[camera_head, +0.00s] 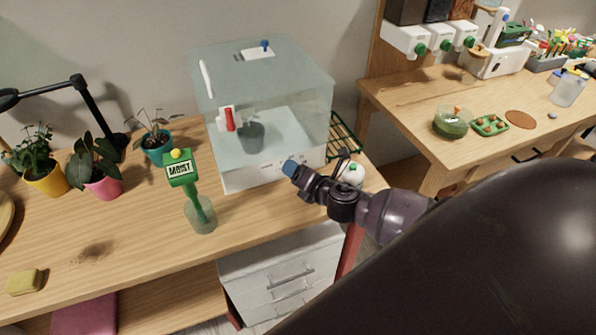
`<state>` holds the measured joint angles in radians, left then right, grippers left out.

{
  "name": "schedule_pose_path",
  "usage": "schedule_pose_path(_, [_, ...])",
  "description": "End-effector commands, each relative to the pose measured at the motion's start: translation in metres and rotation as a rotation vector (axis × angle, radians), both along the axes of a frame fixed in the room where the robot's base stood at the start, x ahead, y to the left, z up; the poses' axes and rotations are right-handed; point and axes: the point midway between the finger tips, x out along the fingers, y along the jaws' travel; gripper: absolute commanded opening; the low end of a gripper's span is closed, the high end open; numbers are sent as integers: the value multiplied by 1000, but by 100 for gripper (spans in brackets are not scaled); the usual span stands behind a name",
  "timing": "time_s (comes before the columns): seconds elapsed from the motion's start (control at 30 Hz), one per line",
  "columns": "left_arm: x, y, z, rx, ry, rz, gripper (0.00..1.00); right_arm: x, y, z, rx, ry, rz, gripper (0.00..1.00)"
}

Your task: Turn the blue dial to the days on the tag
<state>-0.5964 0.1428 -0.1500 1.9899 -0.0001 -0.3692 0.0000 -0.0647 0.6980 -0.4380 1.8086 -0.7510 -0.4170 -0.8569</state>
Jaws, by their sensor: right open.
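A blue, rounded piece that looks like the blue dial (289,167) shows at the front panel of the clear glass case (245,180). My right gripper (296,171) comes in from the right, with its tips at this blue piece. It is open; whether its fingers touch or surround the piece cannot be told. The dial's markings are too small to read. A small white tag with a red part (229,120) is on the case's front; its writing is not legible. My left gripper is out of view.
A green "MOIST" sign (180,169) stands in a glass (201,215) left of the case. A round white object (351,172) sits close to my right gripper. Potted plants stand at the left. The desk's front left is mostly clear, apart from a yellow sponge (25,282).

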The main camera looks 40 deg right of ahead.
Motion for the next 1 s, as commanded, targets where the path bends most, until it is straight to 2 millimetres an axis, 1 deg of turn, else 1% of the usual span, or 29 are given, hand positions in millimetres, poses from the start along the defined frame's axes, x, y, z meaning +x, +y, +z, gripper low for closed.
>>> schedule_pose_path(0.13, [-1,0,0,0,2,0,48,-4,0,0,0,1,-1,56])
schedule_pose_path(0.23, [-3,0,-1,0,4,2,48,-12,-1,2,0,1,0,56])
schedule_pose_path(0.37, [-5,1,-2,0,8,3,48,-32,-2,6,0,3,0,56])
schedule_pose_path(0.5, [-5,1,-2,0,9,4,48,-56,-3,12,0,3,0,56])
schedule_pose_path(0.7, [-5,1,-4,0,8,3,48,-85,-5,18,1,2,-1,56])
schedule_pose_path(0.83, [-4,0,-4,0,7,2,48,-97,-5,21,0,1,0,56])
schedule_pose_path(1.0, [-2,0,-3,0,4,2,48,-104,-6,24,-1,0,0,56])
